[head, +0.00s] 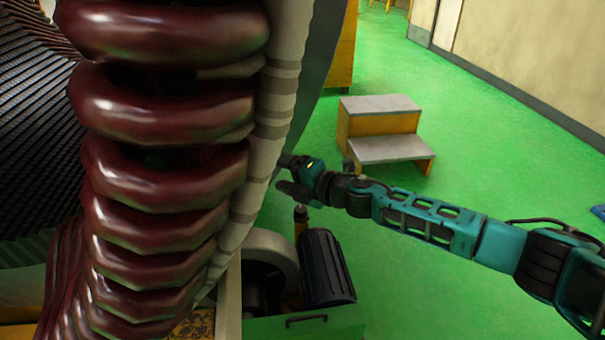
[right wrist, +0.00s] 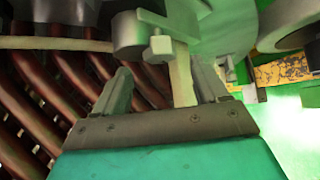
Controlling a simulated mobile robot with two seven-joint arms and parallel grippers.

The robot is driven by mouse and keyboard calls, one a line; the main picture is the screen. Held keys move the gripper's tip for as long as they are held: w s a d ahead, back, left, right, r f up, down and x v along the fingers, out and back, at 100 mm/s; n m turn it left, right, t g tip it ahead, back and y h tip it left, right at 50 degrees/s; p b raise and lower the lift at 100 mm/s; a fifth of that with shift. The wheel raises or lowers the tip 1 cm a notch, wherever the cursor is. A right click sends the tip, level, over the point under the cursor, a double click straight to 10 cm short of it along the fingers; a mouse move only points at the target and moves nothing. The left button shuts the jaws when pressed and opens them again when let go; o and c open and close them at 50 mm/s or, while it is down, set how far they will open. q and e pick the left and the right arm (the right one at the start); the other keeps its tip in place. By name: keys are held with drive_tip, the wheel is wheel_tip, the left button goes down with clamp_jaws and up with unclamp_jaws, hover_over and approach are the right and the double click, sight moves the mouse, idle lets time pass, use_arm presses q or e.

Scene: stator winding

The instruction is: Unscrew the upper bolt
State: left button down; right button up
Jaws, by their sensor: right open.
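My right gripper (head: 284,174) reaches in from the right in the head view, with its fingertips close to the pale outer ring (head: 274,95) of the stator. In the right wrist view the right gripper (right wrist: 160,68) is open, with its two fingers apart. Beyond the fingertips is a grey metal fitting with a small round bolt-like head (right wrist: 159,46) and a larger cylinder (right wrist: 126,35). I cannot tell for sure which part is the upper bolt. Nothing is clearly gripped. In the head view the bolt cannot be made out. My left gripper is not in view.
Thick dark red coils (head: 165,170) fill the left of the head view. A dark ribbed motor (head: 326,268) stands below my right gripper, on a green base (head: 300,329). A yellow step stool (head: 385,135) stands on the green floor behind. Floor to the right is open.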

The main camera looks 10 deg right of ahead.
drive_tip(key=v, duration=0.6)
drive_tip(key=shift+p, duration=0.3)
